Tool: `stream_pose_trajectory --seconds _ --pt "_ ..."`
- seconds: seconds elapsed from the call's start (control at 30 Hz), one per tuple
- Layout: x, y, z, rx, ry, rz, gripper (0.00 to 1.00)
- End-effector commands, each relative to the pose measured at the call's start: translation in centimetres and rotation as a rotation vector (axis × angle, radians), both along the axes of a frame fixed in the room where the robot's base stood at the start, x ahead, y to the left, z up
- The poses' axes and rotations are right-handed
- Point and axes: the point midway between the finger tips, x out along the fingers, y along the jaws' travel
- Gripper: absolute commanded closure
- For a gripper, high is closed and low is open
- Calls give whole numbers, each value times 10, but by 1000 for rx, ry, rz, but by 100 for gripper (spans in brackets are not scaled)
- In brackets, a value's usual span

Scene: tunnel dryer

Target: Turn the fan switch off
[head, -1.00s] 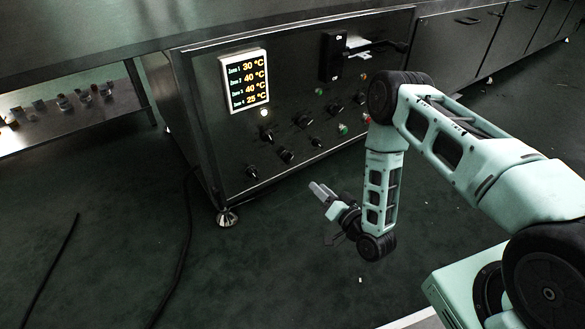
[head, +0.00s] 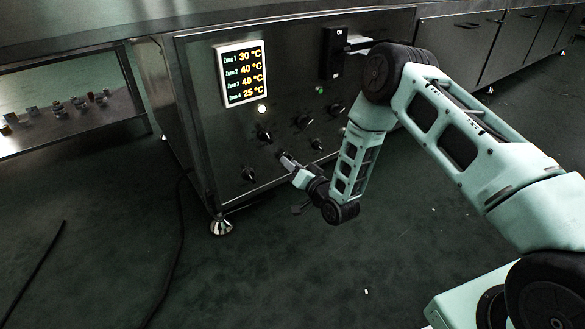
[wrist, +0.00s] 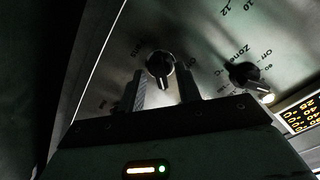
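My gripper (head: 287,161) is close to the dark control panel, over its lower left knobs. In the wrist view my open fingers (wrist: 163,85) stand on either side of a black round knob (wrist: 160,66), with visible gaps; contact is not clear. The knob's pale-tipped pointer is toward the bottom of that view. In the head view a lower left knob (head: 248,174) is left of the gripper, which hides part of the panel. A second wrist-view knob (wrist: 246,74) has "Zone" lettering.
A lit zone temperature display (head: 240,73) and a white lamp (head: 262,109) are above the knobs. More knobs (head: 303,121) are to the right. A black On/Off switch (head: 333,55) is higher up.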

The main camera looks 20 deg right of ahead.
Motion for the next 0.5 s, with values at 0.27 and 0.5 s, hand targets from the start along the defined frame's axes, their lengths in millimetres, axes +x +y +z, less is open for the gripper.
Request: stream_pose_trajectory --seconds 0.27,0.5 --pt "0 0 0 0 0 0 100" --pt "0 0 0 -6 -2 1 100"
